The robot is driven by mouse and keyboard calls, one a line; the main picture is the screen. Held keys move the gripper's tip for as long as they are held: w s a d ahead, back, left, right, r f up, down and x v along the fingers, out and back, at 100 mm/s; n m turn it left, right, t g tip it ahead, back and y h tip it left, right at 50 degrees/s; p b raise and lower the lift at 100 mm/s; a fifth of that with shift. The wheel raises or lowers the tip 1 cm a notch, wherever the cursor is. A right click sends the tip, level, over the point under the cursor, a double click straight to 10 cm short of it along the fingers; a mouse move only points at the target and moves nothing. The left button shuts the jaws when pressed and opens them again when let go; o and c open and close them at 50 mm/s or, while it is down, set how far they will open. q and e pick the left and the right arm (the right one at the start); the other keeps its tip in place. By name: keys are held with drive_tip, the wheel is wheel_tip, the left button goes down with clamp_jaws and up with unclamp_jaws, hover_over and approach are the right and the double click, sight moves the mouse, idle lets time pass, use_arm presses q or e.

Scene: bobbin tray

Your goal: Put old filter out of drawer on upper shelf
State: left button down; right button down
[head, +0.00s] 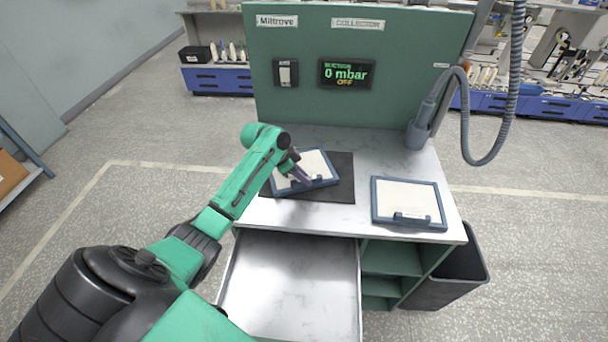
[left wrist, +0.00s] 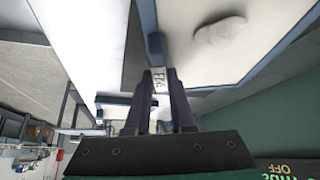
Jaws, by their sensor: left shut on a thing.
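A blue-framed filter with a pale face (head: 314,162) is over the dark mat (head: 335,190) on the worktop's left half; I cannot tell whether it touches the mat. My left gripper (head: 301,177) is shut on the tab at its near edge. The left wrist view shows the fingers (left wrist: 160,84) at this tab and a grey patch on the filter's face (left wrist: 245,58). A second blue-framed filter (head: 408,197) lies on the worktop's right. The drawer (head: 290,285) below is open and looks empty. The upper shelf (head: 390,258) shows in the cabinet right of it. My right gripper is not in view.
The green back panel (head: 350,105) carries a display reading 0 mbar, OFF. A grey hose (head: 467,120) hangs at the right, near its nozzle in a holder (head: 418,133). A dark bin (head: 450,272) stands right of the cabinet. The worktop's middle is clear.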

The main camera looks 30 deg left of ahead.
use_arm(q)
drive_tip(key=c, duration=0.8)
unclamp_jaws()
drive_tip(key=shift+w, duration=0.1)
drive_tip(key=shift+o, duration=0.2)
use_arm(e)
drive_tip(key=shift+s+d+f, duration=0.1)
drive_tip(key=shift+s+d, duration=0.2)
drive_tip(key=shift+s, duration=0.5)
use_arm(q)
drive_tip(key=shift+r, duration=0.1)
